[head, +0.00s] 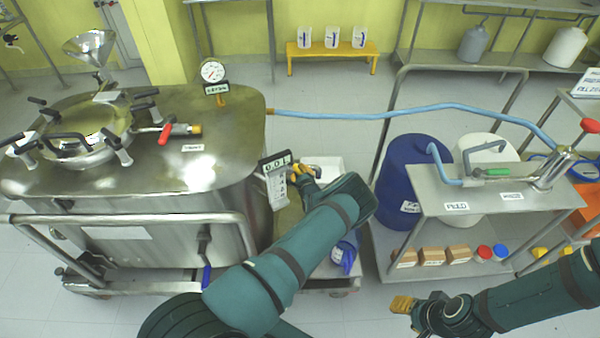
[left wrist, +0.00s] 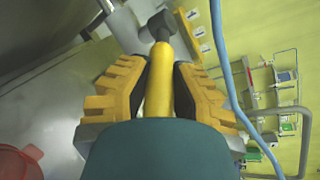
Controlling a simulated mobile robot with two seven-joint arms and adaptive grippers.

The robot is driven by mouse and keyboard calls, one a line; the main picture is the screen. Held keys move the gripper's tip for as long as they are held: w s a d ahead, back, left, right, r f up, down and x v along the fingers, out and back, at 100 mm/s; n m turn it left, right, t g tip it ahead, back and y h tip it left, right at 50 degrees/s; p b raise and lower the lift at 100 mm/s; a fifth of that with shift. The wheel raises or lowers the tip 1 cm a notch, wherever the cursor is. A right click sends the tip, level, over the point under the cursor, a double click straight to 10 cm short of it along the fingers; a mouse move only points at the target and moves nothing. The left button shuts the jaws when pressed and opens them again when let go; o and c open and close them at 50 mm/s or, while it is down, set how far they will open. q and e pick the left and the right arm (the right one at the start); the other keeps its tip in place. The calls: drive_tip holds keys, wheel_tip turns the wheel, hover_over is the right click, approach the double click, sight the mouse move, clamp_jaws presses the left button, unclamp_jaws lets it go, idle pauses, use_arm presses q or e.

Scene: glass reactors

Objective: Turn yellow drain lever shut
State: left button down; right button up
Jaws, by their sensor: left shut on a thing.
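The yellow drain lever (left wrist: 158,85) lies lengthwise between the yellow fingers of my left gripper (left wrist: 158,90) in the left wrist view. The gripper is shut on it. The lever's far end meets a dark grey fitting (left wrist: 156,27) on a metal pipe. In the head view my left gripper (head: 305,172) is at the right side of the steel reactor (head: 225,130), beside a small display reading 0.0 L (head: 277,162); my forearm hides most of the lever there. My right gripper (head: 402,304) is low at the right, away from the reactor; its finger gap is not clear.
A steel cart (head: 440,190) with a blue drum (head: 405,165), a white drum and small boxes stands at the right. A blue hose (head: 370,115) runs from the reactor to it. A red-handled valve (head: 167,130) sits on the reactor top. Open floor lies behind.

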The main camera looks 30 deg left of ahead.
use_arm(q)
drive_tip(key=c, duration=0.8)
unclamp_jaws()
drive_tip(key=shift+a, duration=0.1)
drive_tip(key=shift+o, duration=0.2)
wheel_tip(320, 180, up, 10)
drive_tip(key=shift+c, duration=0.5)
